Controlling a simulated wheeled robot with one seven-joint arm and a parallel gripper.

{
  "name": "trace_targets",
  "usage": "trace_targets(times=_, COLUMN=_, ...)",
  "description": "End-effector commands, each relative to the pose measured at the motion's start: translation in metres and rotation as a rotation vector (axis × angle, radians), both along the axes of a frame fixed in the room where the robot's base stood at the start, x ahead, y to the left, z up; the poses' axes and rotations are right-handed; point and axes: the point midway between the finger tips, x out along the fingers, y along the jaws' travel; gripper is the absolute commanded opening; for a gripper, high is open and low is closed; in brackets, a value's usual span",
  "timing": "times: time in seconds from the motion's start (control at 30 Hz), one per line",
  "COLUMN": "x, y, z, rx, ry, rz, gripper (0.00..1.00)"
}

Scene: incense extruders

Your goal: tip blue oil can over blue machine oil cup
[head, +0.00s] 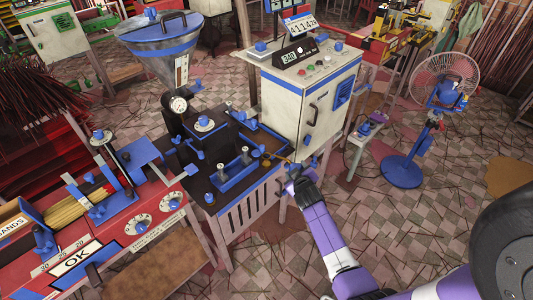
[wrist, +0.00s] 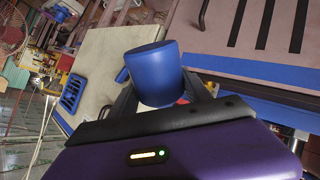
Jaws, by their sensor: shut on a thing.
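My gripper (wrist: 165,98) is shut on the blue oil can (wrist: 153,68) in the wrist view. The can is a plain blue cylinder with a small blue piece on its left side, and it looks tilted in this turned view. In the head view my gripper (head: 293,170) is at the right front edge of the dark machine table, below the white cabinet. The can is small there and hard to tell from the gripper. Several small blue fittings stand on the table; I cannot tell which is the blue machine oil cup.
The dark table holds a blue tray (head: 236,172) and a gauge (head: 179,105) under a funnel hopper (head: 160,50). A white control cabinet (head: 312,98) stands behind my gripper. A blue-based fan (head: 403,170) is right. The checkered floor with scattered sticks is open at right.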

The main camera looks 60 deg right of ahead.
Motion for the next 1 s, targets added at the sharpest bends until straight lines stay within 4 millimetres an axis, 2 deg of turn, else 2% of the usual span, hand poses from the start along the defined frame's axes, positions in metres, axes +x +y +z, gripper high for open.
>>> trace_targets(times=0.47, x=0.0, y=0.0, z=0.014, rx=-0.001, ry=0.071, rz=0.002, gripper=0.0)
trace_targets(times=1.0, x=-0.001, y=0.0, z=0.013, rx=-0.001, ry=0.086, rz=0.0, gripper=0.0)
